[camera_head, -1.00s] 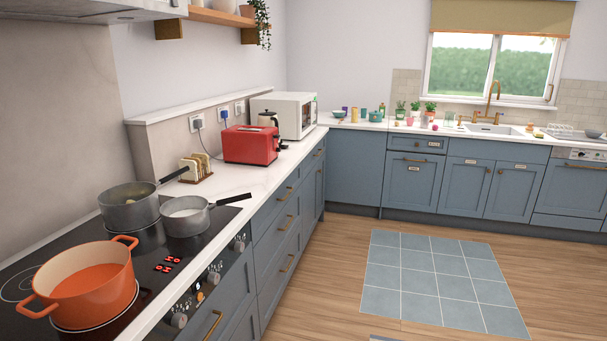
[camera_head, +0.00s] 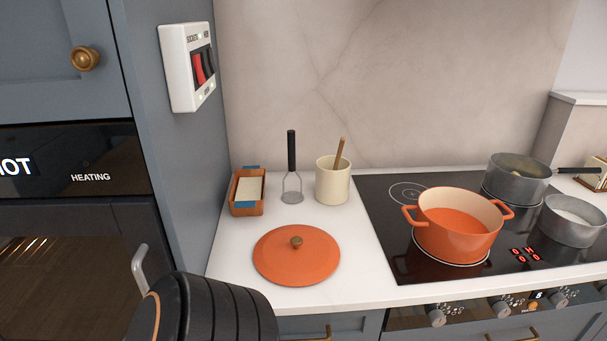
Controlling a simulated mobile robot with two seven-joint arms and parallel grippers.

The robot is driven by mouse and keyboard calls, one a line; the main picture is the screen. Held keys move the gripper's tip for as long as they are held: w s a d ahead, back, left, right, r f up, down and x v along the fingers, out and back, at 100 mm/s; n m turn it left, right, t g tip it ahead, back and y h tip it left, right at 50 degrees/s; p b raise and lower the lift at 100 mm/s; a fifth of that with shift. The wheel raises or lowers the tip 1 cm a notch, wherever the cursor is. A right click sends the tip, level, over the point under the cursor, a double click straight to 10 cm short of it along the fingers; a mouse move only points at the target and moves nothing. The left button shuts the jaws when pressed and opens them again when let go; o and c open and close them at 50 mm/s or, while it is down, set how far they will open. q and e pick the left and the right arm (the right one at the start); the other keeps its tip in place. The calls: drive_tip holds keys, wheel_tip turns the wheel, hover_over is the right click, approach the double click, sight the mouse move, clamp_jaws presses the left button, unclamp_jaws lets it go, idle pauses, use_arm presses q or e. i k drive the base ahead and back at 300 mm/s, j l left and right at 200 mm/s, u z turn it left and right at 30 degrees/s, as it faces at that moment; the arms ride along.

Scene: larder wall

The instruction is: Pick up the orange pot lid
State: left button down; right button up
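The orange pot lid (camera_head: 296,256) lies flat on the white counter, left of the hob, with its small brown knob on top. The orange pot (camera_head: 458,228) stands uncovered on the hob, with orange contents. A black ribbed part of my arm shows at the bottom edge, in front of the counter and below the lid, apart from it. No gripper fingers show in the head view, so I see neither gripper.
A wooden box with blue tape (camera_head: 246,207), a masher (camera_head: 292,181) and a cream utensil pot (camera_head: 332,182) stand behind the lid. Grey saucepans (camera_head: 516,178) stand at the hob's right. A tall oven cabinet (camera_head: 178,150) bounds the counter's left side. Clear counter surrounds the lid.

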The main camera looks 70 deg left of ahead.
sight(292, 255)
drive_tip(key=u, duration=2.4)
drive_tip(key=k+j, duration=0.05)
